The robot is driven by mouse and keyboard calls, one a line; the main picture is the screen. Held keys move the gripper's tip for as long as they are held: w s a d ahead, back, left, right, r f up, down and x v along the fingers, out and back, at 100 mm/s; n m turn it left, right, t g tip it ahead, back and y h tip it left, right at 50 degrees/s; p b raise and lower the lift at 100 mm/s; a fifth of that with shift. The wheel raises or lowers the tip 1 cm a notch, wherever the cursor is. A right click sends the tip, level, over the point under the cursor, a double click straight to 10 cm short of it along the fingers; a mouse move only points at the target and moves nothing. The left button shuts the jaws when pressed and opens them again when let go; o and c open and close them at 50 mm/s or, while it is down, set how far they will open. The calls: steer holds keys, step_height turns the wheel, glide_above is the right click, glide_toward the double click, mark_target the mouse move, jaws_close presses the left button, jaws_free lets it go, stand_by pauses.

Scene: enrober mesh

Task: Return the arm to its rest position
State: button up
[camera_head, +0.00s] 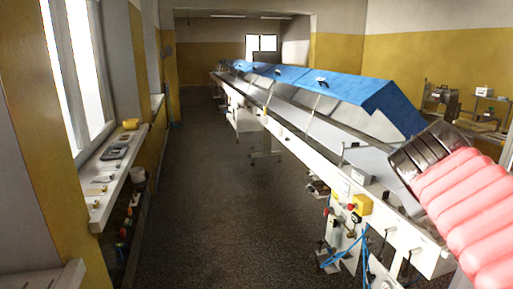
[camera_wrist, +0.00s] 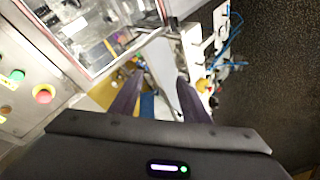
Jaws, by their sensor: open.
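My gripper (camera_wrist: 160,80) is open in the wrist view, with its two dark fingers apart. No object is held between them; a pale machine part and a blue patch show beyond. In the head view my arm, in a ribbed pink sleeve, reaches in from the right edge, above the near end of the conveyor line. A dark metallic section shows at its far end; the fingers cannot be made out there.
A long conveyor (camera_head: 370,161) with blue covers (camera_head: 350,90) runs along the right. A yellow box (camera_head: 362,204) and blue cables hang at its near end. A control panel with a red button (camera_wrist: 43,94) and a windowed cabinet are near my gripper. The aisle floor (camera_head: 215,200) is clear.

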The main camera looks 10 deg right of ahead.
steer(key=s+a+f+y, duration=0.2)
steer(key=a+f+y, duration=0.1)
steer(key=a+f, duration=0.4)
steer(key=s+a+f+n+y, duration=0.1)
steer(key=s+a+f+y, duration=0.1)
steer(key=a+f, duration=0.5)
steer(key=s+a+f+y, duration=0.2)
steer(key=a+f+y, duration=0.2)
steer(key=a+f, duration=0.3)
steer(key=a, duration=0.5)
steer(key=shift+s+f+n+y, duration=0.2)
steer(key=shift+s+n+y, duration=0.05)
steer(key=shift+n+y, duration=0.15)
